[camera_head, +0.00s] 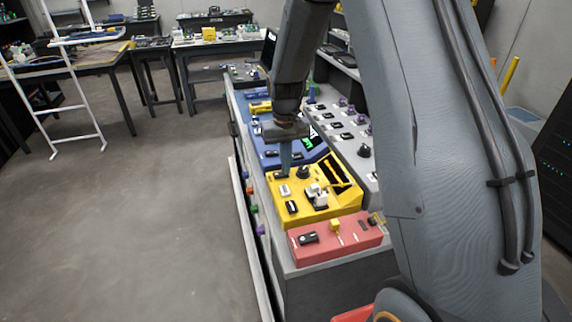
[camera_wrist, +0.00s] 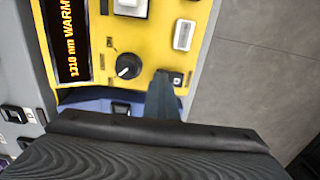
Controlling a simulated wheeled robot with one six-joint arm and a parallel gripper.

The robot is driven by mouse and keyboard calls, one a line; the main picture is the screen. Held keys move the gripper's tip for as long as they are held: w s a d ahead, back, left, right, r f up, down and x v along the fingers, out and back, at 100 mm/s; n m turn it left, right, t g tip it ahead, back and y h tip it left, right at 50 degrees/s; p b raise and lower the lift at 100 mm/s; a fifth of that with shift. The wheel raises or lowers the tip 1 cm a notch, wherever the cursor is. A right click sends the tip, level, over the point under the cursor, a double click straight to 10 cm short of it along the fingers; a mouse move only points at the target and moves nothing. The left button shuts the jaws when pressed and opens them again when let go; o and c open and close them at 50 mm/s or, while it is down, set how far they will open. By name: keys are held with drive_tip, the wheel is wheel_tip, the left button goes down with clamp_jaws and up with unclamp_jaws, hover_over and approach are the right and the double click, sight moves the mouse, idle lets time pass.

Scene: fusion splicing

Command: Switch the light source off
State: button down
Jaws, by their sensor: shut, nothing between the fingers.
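The light source is a yellow box (camera_head: 318,211) on the bench; its yellow panel also fills the upper middle of the wrist view (camera_wrist: 150,50). Its lit display (camera_wrist: 70,40) reads "1310 nm WARM" in orange. A black knob (camera_wrist: 128,66) with a white pointer sits on the panel. A small black switch (camera_wrist: 176,78) is at the panel's corner. My gripper (camera_head: 286,160) is shut and empty, pointing down at that corner. In the wrist view the fingertips (camera_wrist: 164,88) are beside the small switch; whether they touch it I cannot tell.
A blue device (camera_head: 310,146) lies just behind the yellow box and a red box (camera_head: 337,239) in front of it. A grey panel with knobs (camera_head: 345,130) is to the right. White pushbuttons (camera_wrist: 183,35) sit on the yellow panel. Open floor (camera_head: 140,210) lies left.

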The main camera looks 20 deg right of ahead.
sight(281, 174)
drive_tip(key=shift+a, duration=0.15)
drive_tip(key=shift+a+r+p, duration=0.2)
drive_tip(key=shift+a+p, duration=0.1)
drive_tip(key=shift+a, duration=0.3)
drive_tip(key=shift+r+p, duration=0.35)
drive_tip(key=shift+r, duration=0.15)
wheel_tip(281, 174, up, 13)
drive_tip(key=shift+b, duration=0.3)
drive_tip(key=s+f, duration=0.3)
drive_tip(key=s, duration=0.9)
drive_tip(key=s+f+t, duration=0.1)
drive_tip(key=s+f, duration=0.2)
drive_tip(key=s, duration=0.9)
drive_tip(key=shift+d+f, duration=0.3)
drive_tip(key=shift+d, duration=0.1)
